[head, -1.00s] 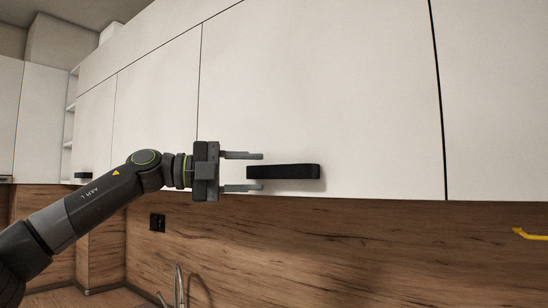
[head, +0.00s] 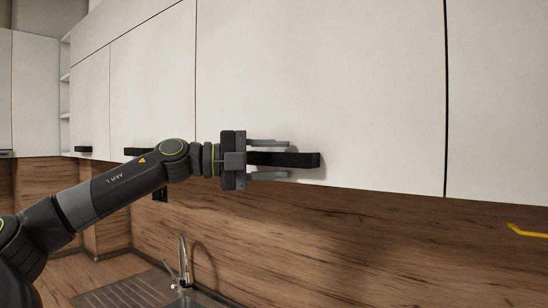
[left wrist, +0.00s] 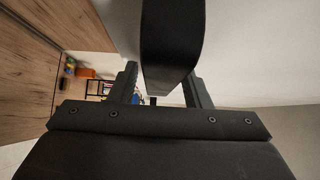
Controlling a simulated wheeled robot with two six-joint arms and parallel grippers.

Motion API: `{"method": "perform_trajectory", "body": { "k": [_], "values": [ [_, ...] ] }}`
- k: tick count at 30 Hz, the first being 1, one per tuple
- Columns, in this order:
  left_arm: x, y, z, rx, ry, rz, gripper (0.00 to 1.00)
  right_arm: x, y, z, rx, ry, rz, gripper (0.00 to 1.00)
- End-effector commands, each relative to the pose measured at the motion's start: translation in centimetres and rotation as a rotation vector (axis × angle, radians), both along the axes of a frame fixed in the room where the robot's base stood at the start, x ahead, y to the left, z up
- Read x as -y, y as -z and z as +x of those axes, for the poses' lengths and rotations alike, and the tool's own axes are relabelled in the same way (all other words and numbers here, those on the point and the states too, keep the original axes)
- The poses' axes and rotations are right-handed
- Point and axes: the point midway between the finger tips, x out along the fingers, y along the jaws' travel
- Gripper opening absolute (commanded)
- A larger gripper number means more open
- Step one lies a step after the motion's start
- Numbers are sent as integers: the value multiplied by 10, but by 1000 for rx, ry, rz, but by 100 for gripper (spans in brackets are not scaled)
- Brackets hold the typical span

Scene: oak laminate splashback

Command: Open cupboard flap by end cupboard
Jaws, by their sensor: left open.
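A white cupboard flap (head: 320,90) with a black bar handle (head: 300,159) near its lower edge fills the middle of the head view. It looks closed. My left gripper (head: 272,159) is open, with one finger above the handle and one below it. The handle's left part lies between the fingers. In the left wrist view the dark handle (left wrist: 172,40) comes in from the top between the two fingers (left wrist: 162,88). I cannot tell whether either finger touches it. My right gripper is not in view.
More white cupboard fronts (head: 152,85) stand to the left, with black handles (head: 83,149). Open shelves (head: 65,95) stand beyond them. Below are a wooden splashback (head: 390,240), a sink tap (head: 184,262) and a yellow object (head: 525,230) at the right.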

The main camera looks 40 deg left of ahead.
Motion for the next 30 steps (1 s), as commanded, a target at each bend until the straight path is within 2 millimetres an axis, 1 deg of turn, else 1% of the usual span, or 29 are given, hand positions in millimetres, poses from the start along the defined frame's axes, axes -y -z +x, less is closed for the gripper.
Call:
{"method": "perform_trajectory", "body": {
  "k": [2, 12, 23, 30],
  "values": [
    [0, 0, 0, 0, 0, 0, 44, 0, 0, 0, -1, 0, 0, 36],
    [0, 0, 0, 0, 0, 0, 0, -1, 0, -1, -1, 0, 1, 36],
    [-1, 0, -1, -4, 1, 0, 0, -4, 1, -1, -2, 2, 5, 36],
    [-4, -1, -6, -32, 1, -4, 0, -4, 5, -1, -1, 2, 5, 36]
  ]
}}
